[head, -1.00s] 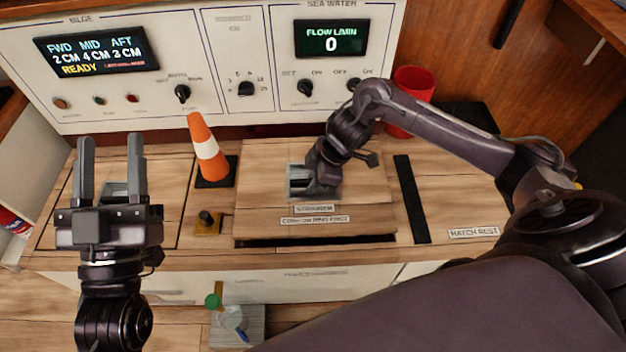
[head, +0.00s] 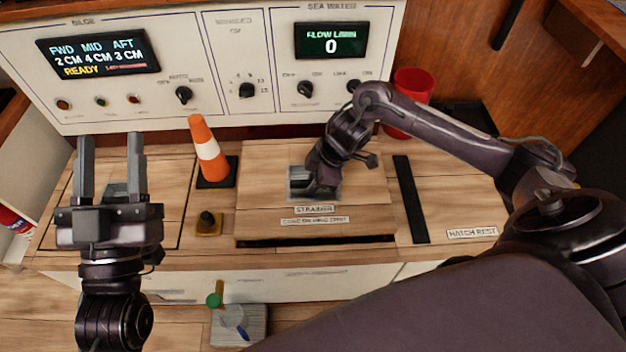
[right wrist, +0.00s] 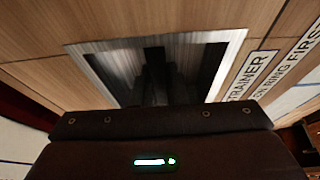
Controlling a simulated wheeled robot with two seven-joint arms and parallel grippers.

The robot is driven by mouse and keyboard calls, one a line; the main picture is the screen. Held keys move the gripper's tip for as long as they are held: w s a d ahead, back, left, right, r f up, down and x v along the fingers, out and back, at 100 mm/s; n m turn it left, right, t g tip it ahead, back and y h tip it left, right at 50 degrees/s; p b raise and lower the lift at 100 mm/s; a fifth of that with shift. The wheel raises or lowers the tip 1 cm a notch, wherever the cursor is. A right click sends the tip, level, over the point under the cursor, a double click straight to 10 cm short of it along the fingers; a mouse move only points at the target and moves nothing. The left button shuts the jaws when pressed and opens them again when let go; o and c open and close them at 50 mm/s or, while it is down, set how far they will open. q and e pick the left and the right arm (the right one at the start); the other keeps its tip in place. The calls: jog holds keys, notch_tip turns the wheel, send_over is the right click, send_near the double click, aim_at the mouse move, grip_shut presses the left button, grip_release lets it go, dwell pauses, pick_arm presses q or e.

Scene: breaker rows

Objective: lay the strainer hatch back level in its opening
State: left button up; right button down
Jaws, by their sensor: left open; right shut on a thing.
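The strainer hatch (head: 355,205) is a light wooden panel with a STRAINER label and a square metal recessed pull (head: 299,180). A dark gap (head: 315,240) shows along its front edge, and the panel looks slightly raised there; its exact tilt is hard to tell. My right gripper (head: 312,187) reaches down into the pull and is shut on it. The right wrist view shows the metal frame of the pull (right wrist: 225,50) around the dark fingers; the grip itself is in shadow. My left gripper (head: 111,138) is open and empty, above the left panel.
An orange-and-white cone (head: 207,150) and a yellow-based black knob (head: 207,222) stand left of the hatch. A black strip (head: 411,198) and the HATCH REST label (head: 472,233) lie to its right. A red cup (head: 410,100) and the control panel (head: 225,60) are behind.

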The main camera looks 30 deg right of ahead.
jog(key=shift+w+f, duration=0.1)
jog(key=shift+f, duration=0.15)
dwell(0.4)
jog(key=shift+f+b, duration=1.1)
jog(key=shift+f, duration=0.85)
jog(key=c, duration=1.4)
grip_release()
jog(key=shift+o, duration=0.2)
jog(key=p+v, duration=0.3)
jog(key=v, duration=0.4)
jog(key=shift+d+r, duration=0.1)
jog(key=shift+r, duration=0.25)
jog(key=shift+s, duration=0.2)
